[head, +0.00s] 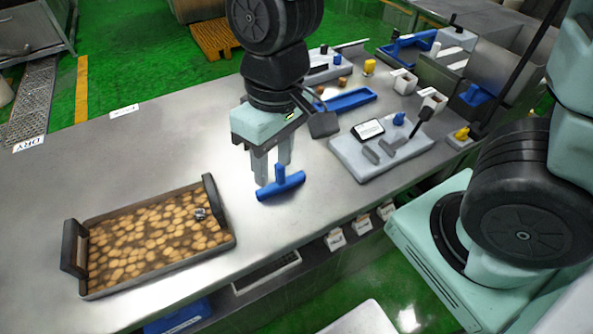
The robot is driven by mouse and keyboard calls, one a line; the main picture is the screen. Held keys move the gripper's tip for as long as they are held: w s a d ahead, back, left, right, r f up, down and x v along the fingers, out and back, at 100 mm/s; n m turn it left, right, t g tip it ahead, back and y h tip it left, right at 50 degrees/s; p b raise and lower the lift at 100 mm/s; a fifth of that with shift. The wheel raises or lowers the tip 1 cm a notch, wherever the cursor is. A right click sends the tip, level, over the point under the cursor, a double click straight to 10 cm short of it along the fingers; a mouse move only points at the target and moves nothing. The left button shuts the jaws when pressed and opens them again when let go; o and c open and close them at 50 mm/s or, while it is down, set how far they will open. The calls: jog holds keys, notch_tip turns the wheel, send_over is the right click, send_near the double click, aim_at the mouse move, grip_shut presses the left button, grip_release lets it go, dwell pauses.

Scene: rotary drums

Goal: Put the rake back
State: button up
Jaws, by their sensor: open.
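A blue T-shaped tool (289,184), which looks like the rake, is on the steel table, right of the tray of sliced pieces. Its wide bar is toward the table's front edge and a short stem points up in the picture. My gripper (272,172) points down just behind and left of it, fingers apart. The fingertips are very close to the tool. I cannot tell whether they touch it or whether the stem is between them. No place clearly marked for the rake is visible.
A dark-handled tray (229,239) of brown slices sits at left. A light board (345,158) with small tools and a blue tray (352,100) lie to the right. Boxes and a machine crowd the far right. The table's left and back middle is clear.

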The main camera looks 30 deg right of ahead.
jog(key=s+r+n, duration=0.2)
jog(key=s, duration=0.5)
jog(key=shift+d+r+n+h, duration=0.2)
jog(key=shift+r+n+h, duration=0.1)
jog(key=shift+n, duration=0.1)
notch_tip(320, 180, down, 3)
jog(key=b, duration=0.3)
jog(key=shift+r, duration=0.15)
jog(key=shift+c, duration=0.6)
jog(key=shift+a, duration=0.1)
